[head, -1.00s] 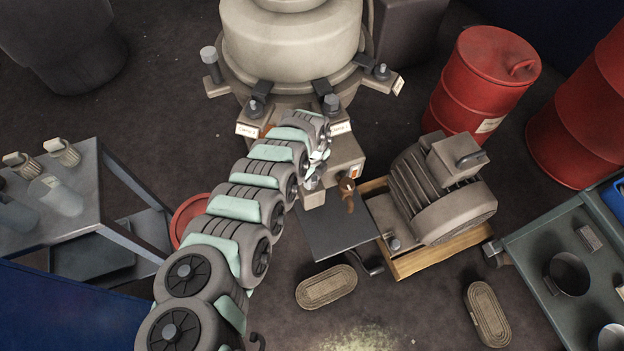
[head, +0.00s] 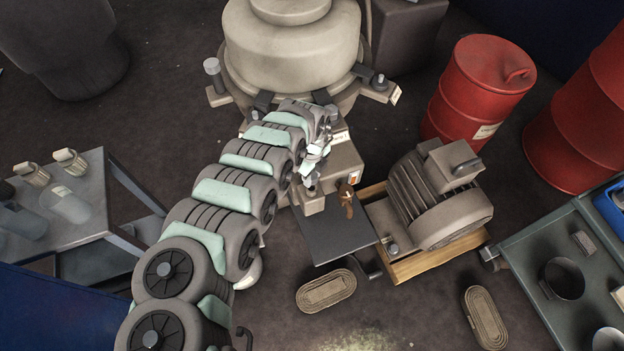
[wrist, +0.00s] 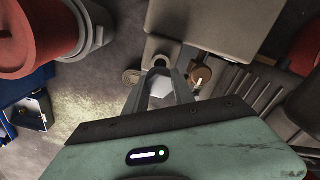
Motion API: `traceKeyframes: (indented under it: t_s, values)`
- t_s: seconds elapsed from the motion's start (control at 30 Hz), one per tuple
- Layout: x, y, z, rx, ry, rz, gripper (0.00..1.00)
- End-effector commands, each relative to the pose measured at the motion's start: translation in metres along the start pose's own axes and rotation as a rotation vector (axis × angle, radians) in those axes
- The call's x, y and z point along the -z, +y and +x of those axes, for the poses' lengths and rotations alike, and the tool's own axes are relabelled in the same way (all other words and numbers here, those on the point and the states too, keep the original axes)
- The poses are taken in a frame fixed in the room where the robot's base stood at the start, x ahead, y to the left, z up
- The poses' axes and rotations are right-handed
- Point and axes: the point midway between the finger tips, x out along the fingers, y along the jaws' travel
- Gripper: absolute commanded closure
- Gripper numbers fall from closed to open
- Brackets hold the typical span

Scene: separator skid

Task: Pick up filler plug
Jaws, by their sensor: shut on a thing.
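My gripper (head: 313,180) is at the small beige block beside the separator's gearbox. In the wrist view its two fingers (wrist: 160,74) close together around a small grey hexagonal piece, which I take to be the filler plug (wrist: 160,63). In the head view a small grey plug top (head: 311,190) shows just below the fingers, over the beige filler block (head: 313,204). My arm and fingers hide part of it. I cannot tell whether the plug is seated or lifted clear.
A brown tap-like fitting (head: 347,198) is close to the right of the gripper. A dark flat plate (head: 335,236) lies below it. The finned motor (head: 440,195) stands on a wooden base to the right. The separator bowl (head: 292,45) rises behind. A red drum (head: 480,90) is farther right.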

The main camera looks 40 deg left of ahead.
Motion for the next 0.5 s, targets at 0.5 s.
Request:
traceKeyframes:
  t_s: [0.5]
  values:
    - [-0.002,-0.001,-0.121,0.003,-0.002,0.0,1.0]
